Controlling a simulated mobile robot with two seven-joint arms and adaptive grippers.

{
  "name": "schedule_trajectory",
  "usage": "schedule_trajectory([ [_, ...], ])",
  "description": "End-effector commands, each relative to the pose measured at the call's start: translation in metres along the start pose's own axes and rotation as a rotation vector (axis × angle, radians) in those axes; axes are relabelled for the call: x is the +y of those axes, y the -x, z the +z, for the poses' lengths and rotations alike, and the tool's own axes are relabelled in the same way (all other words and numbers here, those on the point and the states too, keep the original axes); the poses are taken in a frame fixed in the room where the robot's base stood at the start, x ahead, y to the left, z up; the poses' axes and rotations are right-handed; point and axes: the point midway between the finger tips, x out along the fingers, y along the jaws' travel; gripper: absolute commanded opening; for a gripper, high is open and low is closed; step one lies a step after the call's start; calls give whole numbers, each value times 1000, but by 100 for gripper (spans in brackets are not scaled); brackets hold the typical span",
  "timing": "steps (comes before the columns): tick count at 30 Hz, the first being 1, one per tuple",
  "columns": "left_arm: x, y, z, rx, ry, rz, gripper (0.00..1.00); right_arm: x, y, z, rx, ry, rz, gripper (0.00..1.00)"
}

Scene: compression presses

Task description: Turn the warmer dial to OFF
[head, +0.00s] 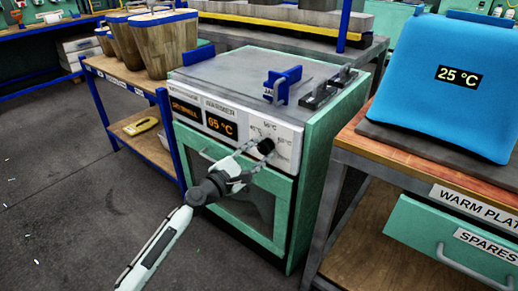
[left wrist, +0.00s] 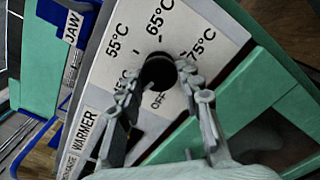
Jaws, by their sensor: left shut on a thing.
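The green warmer (head: 318,160) stands in the middle of the head view, with a white front panel. Its orange display (head: 220,125) reads 65 °C. The black round warmer dial (head: 267,145) sits at the right of the panel. In the left wrist view the dial (left wrist: 158,70) is ringed by marks for 55 °C, 65 °C, 75 °C and OFF; its pointer is hard to make out. My left gripper (head: 256,154) is shut on the dial, one finger on each side, as the left wrist view also shows (left wrist: 160,77). My right gripper is not in view.
A blue clamp piece (head: 282,85) stands on the warmer top. Wooden containers (head: 150,45) stand on a blue-legged table at left. The floor in front is clear.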

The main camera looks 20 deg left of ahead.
Motion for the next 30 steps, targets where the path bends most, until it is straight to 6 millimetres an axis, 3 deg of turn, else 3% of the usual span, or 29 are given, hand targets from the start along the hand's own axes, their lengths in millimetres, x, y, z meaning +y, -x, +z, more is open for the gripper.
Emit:
schedule_trajectory([
  [13,0,0,2,1,424,0,6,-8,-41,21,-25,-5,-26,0],
  [18,-1,0,2,1,564,1,6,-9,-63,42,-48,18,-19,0],
  [30,-3,0,1,1,772,0,6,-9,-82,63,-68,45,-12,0],
])
